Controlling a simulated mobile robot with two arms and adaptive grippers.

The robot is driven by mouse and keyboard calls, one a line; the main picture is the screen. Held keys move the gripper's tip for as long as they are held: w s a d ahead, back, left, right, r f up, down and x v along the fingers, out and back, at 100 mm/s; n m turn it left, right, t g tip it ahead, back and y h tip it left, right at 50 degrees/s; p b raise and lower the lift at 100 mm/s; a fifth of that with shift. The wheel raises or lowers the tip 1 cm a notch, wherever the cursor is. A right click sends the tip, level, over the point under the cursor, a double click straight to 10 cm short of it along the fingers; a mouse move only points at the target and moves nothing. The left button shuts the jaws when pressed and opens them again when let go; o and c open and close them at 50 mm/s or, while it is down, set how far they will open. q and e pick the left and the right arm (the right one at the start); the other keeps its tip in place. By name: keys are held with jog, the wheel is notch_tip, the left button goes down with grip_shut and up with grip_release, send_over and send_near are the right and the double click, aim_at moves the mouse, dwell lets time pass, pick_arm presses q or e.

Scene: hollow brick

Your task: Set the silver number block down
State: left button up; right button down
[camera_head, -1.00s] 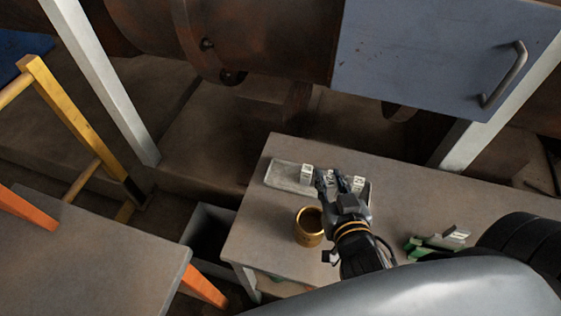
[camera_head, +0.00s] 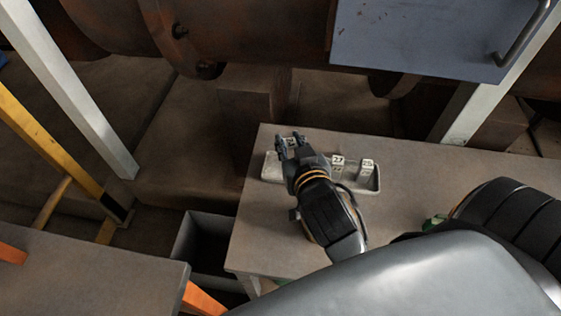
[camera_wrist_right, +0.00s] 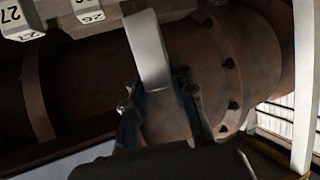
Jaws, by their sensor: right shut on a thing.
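My right gripper (camera_head: 289,140) is over the left end of a shallow grey tray (camera_head: 270,170). It is shut on the silver number block (camera_head: 292,142), which shows between its fingers. In the right wrist view the block (camera_wrist_right: 148,50) is a plain pale silver face between the two dark fingers. I cannot tell whether it touches the tray floor. Two number blocks stand at the tray's right part: one marked 27 (camera_head: 337,162) and another (camera_head: 367,165). My left gripper is not in view.
The tray lies on a grey-brown table (camera_head: 420,170). A green object (camera_head: 433,221) is mostly hidden behind my arm. A dark open bin (camera_head: 190,240) stands left of the table. A blue-grey panel (camera_head: 420,40) with a handle and rusty pipework are behind.

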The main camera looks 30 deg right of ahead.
jog(key=shift+w+f+b, duration=0.1)
jog(key=shift+w+f, duration=0.65)
jog(key=shift+f, duration=0.7)
jog(key=shift+w+f+b, duration=0.15)
jog(key=shift+w+f, duration=0.6)
jog(key=shift+f, duration=0.75)
jog(key=shift+w+f+b, duration=0.1)
jog(key=shift+w+f, duration=0.65)
jog(key=shift+f, duration=0.7)
jog(key=shift+f, duration=0.15)
jog(key=c, duration=1.1)
grip_release()
